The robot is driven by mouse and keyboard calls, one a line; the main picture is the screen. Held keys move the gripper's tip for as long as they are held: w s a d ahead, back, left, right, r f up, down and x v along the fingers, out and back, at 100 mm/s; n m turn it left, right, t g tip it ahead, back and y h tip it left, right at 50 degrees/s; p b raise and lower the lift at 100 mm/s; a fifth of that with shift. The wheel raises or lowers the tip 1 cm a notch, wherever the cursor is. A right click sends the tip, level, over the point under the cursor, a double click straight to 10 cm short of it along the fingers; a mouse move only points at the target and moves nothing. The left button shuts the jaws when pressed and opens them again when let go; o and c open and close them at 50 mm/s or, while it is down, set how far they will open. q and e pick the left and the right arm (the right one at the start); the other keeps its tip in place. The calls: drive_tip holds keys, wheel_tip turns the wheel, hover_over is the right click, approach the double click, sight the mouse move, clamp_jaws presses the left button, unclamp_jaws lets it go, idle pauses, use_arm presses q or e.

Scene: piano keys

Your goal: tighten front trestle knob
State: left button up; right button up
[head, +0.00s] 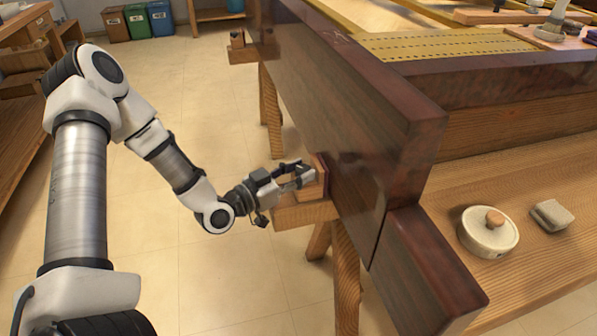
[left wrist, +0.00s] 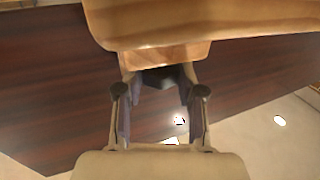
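The front trestle (head: 345,265) is wooden, with a crossbeam end (head: 305,214) and an upright block (head: 318,178) beside the dark polished case panel. My left gripper (head: 303,172) is at this block, reaching in from the left. In the left wrist view its two fingers (left wrist: 162,95) are spread apart, pointing at the wood. A dark knob-like piece (left wrist: 165,76) shows between the fingertips, below the wooden block. It is partly hidden, and I cannot tell whether the fingers touch it. In the head view the fingers hide the knob. My right gripper is not in view.
The dark case panel (head: 340,95) runs close along the right of my left gripper. A workbench (head: 540,255) at right holds a round pale pot (head: 487,233) and a grey block (head: 551,215). Bins (head: 137,20) stand far back. The tiled floor (head: 200,110) on the left is clear.

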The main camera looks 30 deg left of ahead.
use_arm(q)
drive_tip(key=shift+a+r+m+g+h+p, duration=0.15)
drive_tip(key=shift+m+g+h+p, duration=0.15)
drive_tip(key=shift+m+h+p, duration=0.35)
drive_tip(key=m+h+p, duration=0.1)
drive_tip(key=g+h, duration=0.1)
drive_tip(key=h, duration=0.1)
drive_tip(key=shift+w+a+m+g+p, duration=0.1)
drive_tip(key=shift+m+g+p, duration=0.2)
drive_tip(key=shift+m+p, duration=0.1)
drive_tip(key=shift+w+m+g+h+p, duration=0.1)
drive_tip(key=shift+m+g+h+p, duration=0.45)
drive_tip(key=shift+m+g+h, duration=0.65)
drive_tip(key=shift+a+m+g+h+p, duration=0.1)
drive_tip(key=shift+m+g+h+p, duration=0.2)
drive_tip(key=shift+m+g+h, duration=0.85)
drive_tip(key=shift+g, duration=0.25)
drive_tip(key=o, duration=1.1)
drive_tip(key=shift+w, duration=0.1)
